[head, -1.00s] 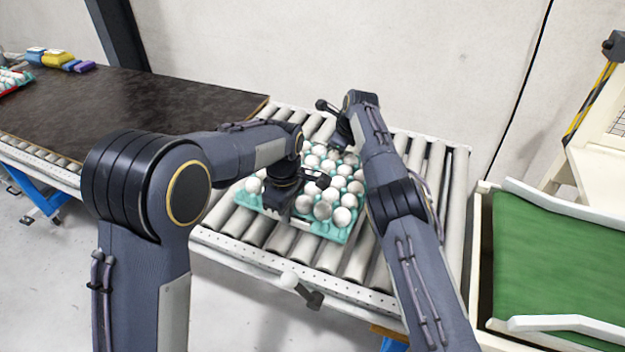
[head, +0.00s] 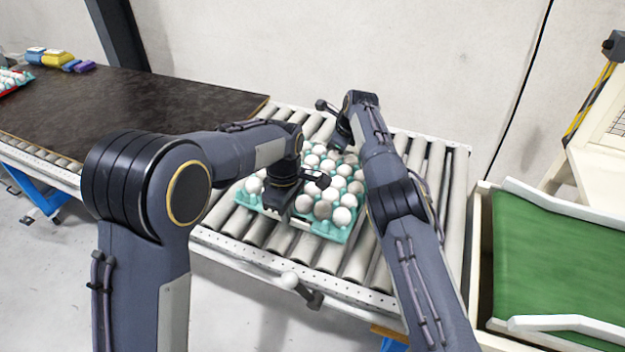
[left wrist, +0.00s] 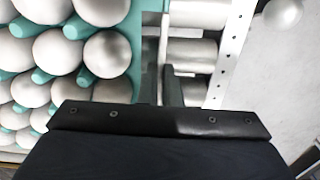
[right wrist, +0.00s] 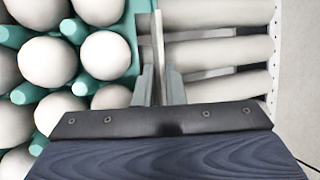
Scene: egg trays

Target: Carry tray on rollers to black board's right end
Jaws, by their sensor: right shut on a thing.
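A turquoise egg tray (head: 335,233) full of white eggs sits on the rollers (head: 330,257), to the right of the black board (head: 150,105).
A red tray with eggs (head: 14,78) and yellow and blue packs (head: 57,59) stand at the board's far left. The board's right end (head: 235,105) is clear. A green belt (head: 560,255) with white rails is on the right. A wall stands behind.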

